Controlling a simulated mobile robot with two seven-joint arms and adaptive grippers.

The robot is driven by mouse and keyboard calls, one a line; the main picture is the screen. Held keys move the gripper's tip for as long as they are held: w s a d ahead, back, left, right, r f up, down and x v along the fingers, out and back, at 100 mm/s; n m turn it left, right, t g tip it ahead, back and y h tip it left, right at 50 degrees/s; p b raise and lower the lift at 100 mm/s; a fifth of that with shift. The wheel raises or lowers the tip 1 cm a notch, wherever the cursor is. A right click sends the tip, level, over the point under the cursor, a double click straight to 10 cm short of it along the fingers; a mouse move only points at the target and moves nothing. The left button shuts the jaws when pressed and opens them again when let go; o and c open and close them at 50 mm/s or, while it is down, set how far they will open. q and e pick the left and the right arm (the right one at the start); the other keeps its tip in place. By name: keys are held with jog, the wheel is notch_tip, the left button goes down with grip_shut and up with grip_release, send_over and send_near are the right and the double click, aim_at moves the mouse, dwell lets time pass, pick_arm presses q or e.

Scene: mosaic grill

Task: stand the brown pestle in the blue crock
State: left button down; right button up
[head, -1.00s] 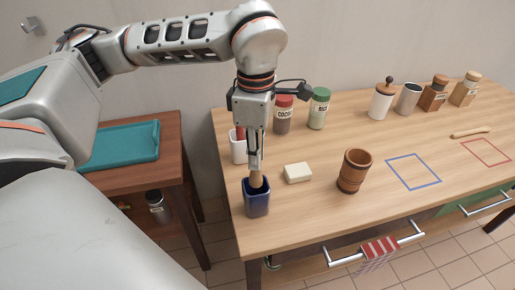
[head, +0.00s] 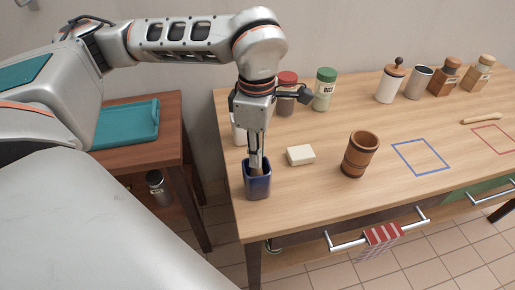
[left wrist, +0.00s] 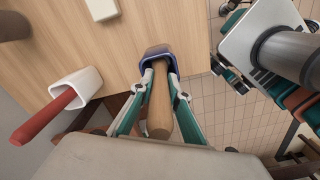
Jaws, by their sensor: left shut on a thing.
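The brown pestle (left wrist: 159,108) is between the fingers of my left gripper (head: 256,160), which is shut on it. Its lower end is inside the mouth of the blue crock (head: 257,186), and the wrist view shows the crock's rim (left wrist: 150,51) around it. Whether the pestle touches the crock's bottom is hidden. The crock stands upright at the table's left front corner, and the fingertips are at its mouth. In the head view the pestle (head: 256,168) is mostly covered by the fingers. My right gripper is not in view.
A white crock (left wrist: 86,84) with a red pestle (left wrist: 45,117) stands close behind. A cream block (head: 301,155) and a wooden cup (head: 359,155) are to the right. Jars line the back. Blue (head: 421,173) and red outlines mark bare tabletop.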

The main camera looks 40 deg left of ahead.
pick_arm(q)
jog(key=c, duration=1.8)
grip_release()
jog(key=shift+c, duration=0.2)
jog(key=shift+r, duration=0.1)
notch_tip(320, 180, up, 12)
jog(key=shift+f, duration=0.1)
